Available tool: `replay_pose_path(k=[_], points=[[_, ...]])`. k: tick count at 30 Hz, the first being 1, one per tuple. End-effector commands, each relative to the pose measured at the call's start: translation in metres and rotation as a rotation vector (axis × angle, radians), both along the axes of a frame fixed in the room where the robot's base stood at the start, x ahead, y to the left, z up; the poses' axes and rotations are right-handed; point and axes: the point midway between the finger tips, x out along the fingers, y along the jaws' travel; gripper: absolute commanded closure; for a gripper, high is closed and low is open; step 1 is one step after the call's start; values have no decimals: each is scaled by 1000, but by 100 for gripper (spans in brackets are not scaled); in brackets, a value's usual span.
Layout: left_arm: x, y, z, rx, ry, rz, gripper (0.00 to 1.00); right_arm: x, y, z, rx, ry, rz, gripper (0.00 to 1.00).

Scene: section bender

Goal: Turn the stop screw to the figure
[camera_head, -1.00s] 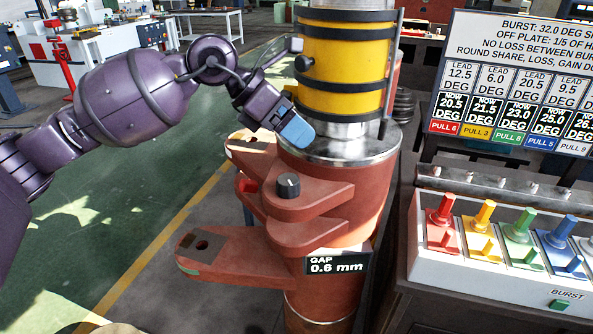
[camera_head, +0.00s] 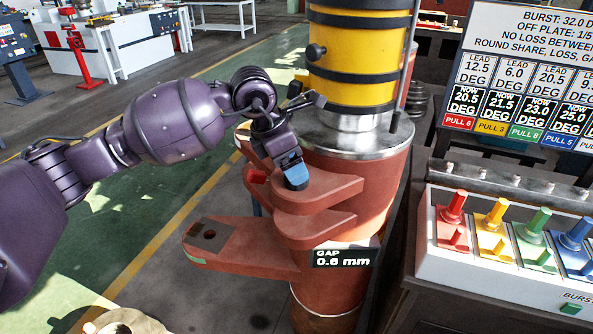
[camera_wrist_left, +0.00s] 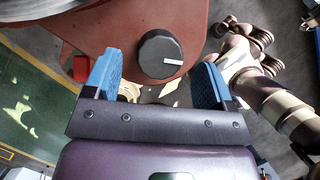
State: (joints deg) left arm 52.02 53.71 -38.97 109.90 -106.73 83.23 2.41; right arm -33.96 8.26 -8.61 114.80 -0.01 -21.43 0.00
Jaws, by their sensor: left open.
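The stop screw is a black round knob (camera_wrist_left: 160,54) with a white pointer line, on a red-brown lug (camera_wrist_left: 130,22) of the machine. In the wrist view the pointer line aims right. My left gripper (camera_wrist_left: 152,84) is open, its blue fingers apart on either side of the knob, slightly nearer the camera; contact cannot be told. In the head view my left gripper (camera_head: 293,172) comes down over the lug and largely hides the knob. The gap display (camera_head: 345,258) on the red-brown body reads 0.6 mm. My right gripper is not seen.
A lower red-brown arm (camera_head: 245,248) juts left under the lug. A yellow banded cylinder (camera_head: 350,60) stands above. To the right are a panel of coloured levers (camera_head: 500,235) and a sign of degree figures (camera_head: 530,70). Open green floor lies left.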

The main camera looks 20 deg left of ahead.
Motion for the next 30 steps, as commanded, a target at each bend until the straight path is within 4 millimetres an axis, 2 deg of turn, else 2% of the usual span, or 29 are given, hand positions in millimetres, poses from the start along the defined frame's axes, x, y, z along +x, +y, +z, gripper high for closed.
replay_pose_path(k=[6,18,20,27,28,30], points=[[5,-7,-21,-1,0,0,23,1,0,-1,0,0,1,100],[7,-9,-27,-1,-1,-1,23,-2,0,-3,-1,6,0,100],[6,-9,-26,-1,-1,-1,30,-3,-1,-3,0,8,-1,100],[6,-9,-26,-1,-1,-1,67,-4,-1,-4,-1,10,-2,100],[6,-9,-26,-1,-1,-1,71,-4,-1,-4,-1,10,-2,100],[7,-9,-26,-1,-2,-2,71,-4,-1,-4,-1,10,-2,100]])
